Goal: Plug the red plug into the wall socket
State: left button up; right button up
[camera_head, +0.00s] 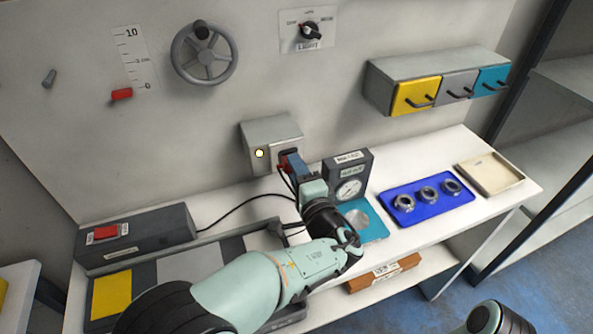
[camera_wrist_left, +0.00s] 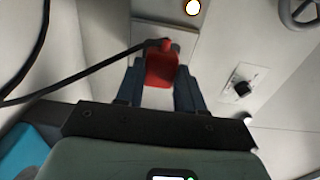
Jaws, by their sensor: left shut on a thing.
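My left gripper (camera_head: 288,164) reaches up to the wall and is shut on the red plug (camera_head: 283,160). In the left wrist view the red plug (camera_wrist_left: 160,70) sits between the two dark fingers of the gripper (camera_wrist_left: 159,88), with its black cable running off to the left. The wall socket is a grey box (camera_head: 258,132) on the wall with a lit yellow-white lamp (camera_head: 259,153) on its front. The plug is right at the dark socket opening, which gripper and plug mostly hide. I cannot tell whether the plug's pins are inside. My right gripper is not in view.
A gauge stand (camera_head: 361,164) is close to the right of my left gripper. A blue tray (camera_head: 424,211) with metal rings and a beige tray (camera_head: 489,173) lie further right. A grey box with a red switch (camera_head: 106,231) is at left. Drawers (camera_head: 416,97) hang on the wall.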

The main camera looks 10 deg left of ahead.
pick_arm(q)
jog(key=shift+b, duration=0.65)
dwell(0.8)
jog(key=shift+w+a, duration=0.25)
jog(key=shift+w, duration=0.2)
dwell(0.4)
jog(key=o, duration=1.1)
jog(key=shift+c, duration=0.2)
jog(key=b+v, duration=0.1)
jog(key=v, duration=1.2)
jog(key=shift+s, duration=0.2)
